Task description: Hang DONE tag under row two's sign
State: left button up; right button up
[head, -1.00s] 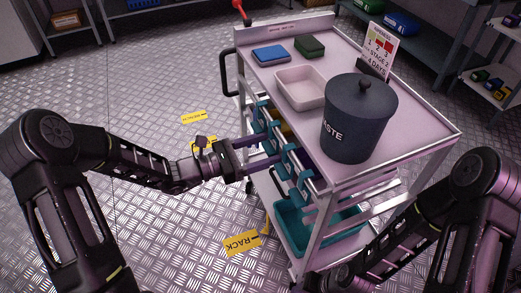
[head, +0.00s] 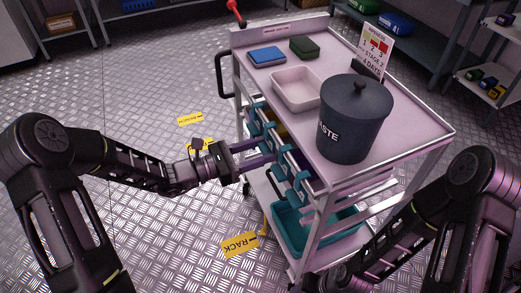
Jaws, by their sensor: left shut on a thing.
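My left gripper (head: 265,154) reaches in from the left at the cart's side. Its fingers are shut at one of the teal drawer fronts (head: 298,182), and what they hold looks like a drawer handle, though the contact is small and partly hidden. No DONE tag and no row two sign can be made out in this view. My right arm comes in at the lower right, with its gripper out of sight.
The pale cart (head: 420,125) carries a dark lidded waste bin (head: 352,125), a beige tray (head: 296,104), a blue box (head: 267,56), a green box (head: 304,47) and a stage sign (head: 375,45). A teal bin (head: 290,238) sits below. Yellow floor markers include a RACK one (head: 240,244).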

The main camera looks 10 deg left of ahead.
pick_arm(q)
jog(key=shift+r, duration=0.2)
jog(key=shift+r+p, duration=0.85)
jog(key=shift+p, duration=0.05)
jog(key=shift+a, duration=0.1)
jog(key=p+v, duration=0.2)
jog(key=v, duration=0.5)
dwell(0.7)
jog(key=w+a+r+n+t+y, duration=0.2)
jog(key=w+r+n+t+y, duration=0.1)
jog(key=w+r+n+y, duration=0.1)
jog(key=w+a+r+n+t+y, duration=0.2)
jog(key=w+r+n+t+y, duration=0.2)
jog(key=r, duration=0.5)
jog(key=shift+w+a+r+t+y, duration=0.2)
jog(key=shift+a+t+y, duration=0.1)
jog(key=shift+y, duration=0.7)
